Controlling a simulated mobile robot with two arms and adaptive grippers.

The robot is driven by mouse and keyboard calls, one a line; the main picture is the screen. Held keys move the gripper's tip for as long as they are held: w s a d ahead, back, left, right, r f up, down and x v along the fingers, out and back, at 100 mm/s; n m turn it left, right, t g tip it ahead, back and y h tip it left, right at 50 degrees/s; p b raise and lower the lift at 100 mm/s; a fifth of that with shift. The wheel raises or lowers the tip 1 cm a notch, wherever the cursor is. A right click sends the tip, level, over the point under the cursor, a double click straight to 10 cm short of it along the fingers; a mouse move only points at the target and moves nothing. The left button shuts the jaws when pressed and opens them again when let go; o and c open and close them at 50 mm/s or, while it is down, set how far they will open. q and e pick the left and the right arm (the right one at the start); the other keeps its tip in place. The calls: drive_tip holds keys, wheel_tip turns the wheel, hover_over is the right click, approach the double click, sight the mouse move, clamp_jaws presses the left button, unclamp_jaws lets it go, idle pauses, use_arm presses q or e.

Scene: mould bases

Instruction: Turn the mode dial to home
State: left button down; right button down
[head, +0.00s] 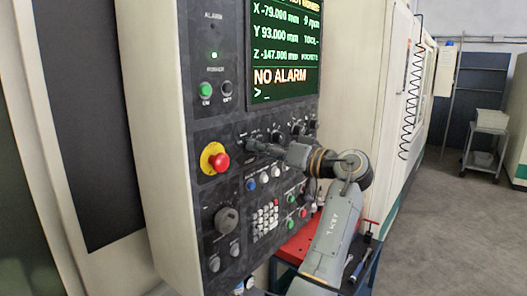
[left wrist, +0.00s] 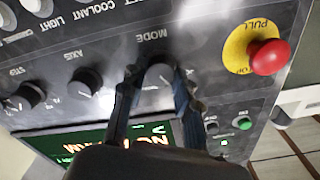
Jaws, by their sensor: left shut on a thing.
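The mode dial (left wrist: 160,75) is a grey round knob under the word MODE on the dark control panel, seen upside down in the left wrist view. My left gripper (left wrist: 159,78) is shut on it, with one finger on each side of the knob. In the head view my left gripper (head: 254,146) reaches the panel just below the screen and mostly hides the dial. Which mode the dial points at is too small to read. My right gripper is not in view.
A red emergency stop on a yellow ring (head: 219,161) sits close beside the dial. The axis dial (left wrist: 87,81) and step dial (left wrist: 29,95) are on its other side. The screen (head: 286,50) reads NO ALARM. A red-topped cart (head: 298,248) stands below.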

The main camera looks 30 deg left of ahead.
use_arm(q)
drive_tip(key=shift+r+m, duration=0.1)
drive_tip(key=shift+m, duration=0.8)
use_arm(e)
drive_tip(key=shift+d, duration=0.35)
use_arm(q)
drive_tip(key=c, duration=1)
unclamp_jaws()
drive_tip(key=shift+o, duration=0.2)
drive_tip(key=shift+a, duration=0.2)
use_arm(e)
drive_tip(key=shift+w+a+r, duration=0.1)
use_arm(q)
drive_tip(key=shift+d, duration=0.15)
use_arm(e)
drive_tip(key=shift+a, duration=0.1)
use_arm(q)
drive_tip(key=d, duration=1.1)
drive_tip(key=shift+s+d, duration=0.35)
drive_tip(key=shift+s, duration=0.1)
